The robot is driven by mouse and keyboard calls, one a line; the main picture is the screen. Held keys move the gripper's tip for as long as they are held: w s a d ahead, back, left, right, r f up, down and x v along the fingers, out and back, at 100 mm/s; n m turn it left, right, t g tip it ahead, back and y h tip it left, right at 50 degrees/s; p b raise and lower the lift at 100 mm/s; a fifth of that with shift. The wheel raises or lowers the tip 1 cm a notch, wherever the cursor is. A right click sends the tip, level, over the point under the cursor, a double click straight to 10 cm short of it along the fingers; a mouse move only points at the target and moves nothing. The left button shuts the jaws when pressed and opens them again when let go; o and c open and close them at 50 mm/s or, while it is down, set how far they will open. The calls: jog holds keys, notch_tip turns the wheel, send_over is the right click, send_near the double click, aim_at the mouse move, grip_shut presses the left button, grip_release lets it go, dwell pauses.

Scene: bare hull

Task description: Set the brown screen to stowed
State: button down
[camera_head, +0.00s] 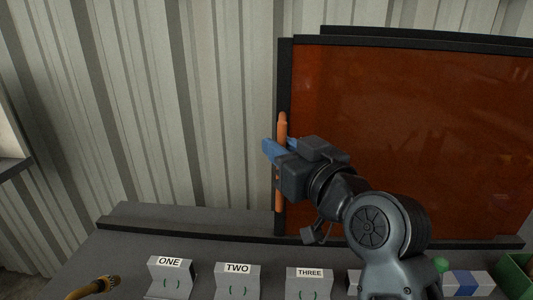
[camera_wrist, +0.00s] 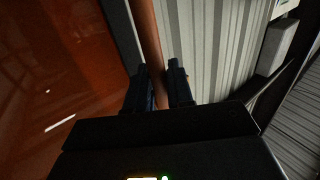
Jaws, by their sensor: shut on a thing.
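The brown screen (camera_head: 420,120) is a glossy red-brown panel in a dark frame, standing upright at the back right of the bench. It also shows at the left of the wrist view (camera_wrist: 55,70). An orange-brown upright handle (camera_head: 282,125) runs along its left frame edge; it shows in the wrist view (camera_wrist: 147,40) too. My gripper (camera_head: 274,150) has blue fingers and is shut on this handle at mid-height. In the wrist view my gripper (camera_wrist: 160,85) has the handle between its fingertips. My arm hides the lower middle of the screen.
Blocks labelled ONE (camera_head: 170,277), TWO (camera_head: 238,281) and THREE (camera_head: 309,283) stand along the front of the grey bench. A green bin (camera_head: 515,277) and a blue-and-white block (camera_head: 467,283) are at the front right. The corrugated wall (camera_head: 150,110) left of the screen is bare.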

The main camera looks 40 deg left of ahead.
jog(key=w+d+b, duration=0.2)
jog(key=w+d, duration=0.1)
jog(key=d, duration=0.3)
jog(key=shift+w, duration=0.4)
jog(key=shift+d, duration=0.1)
jog(key=c, duration=1.2)
grip_release()
jog(key=shift+o, duration=0.2)
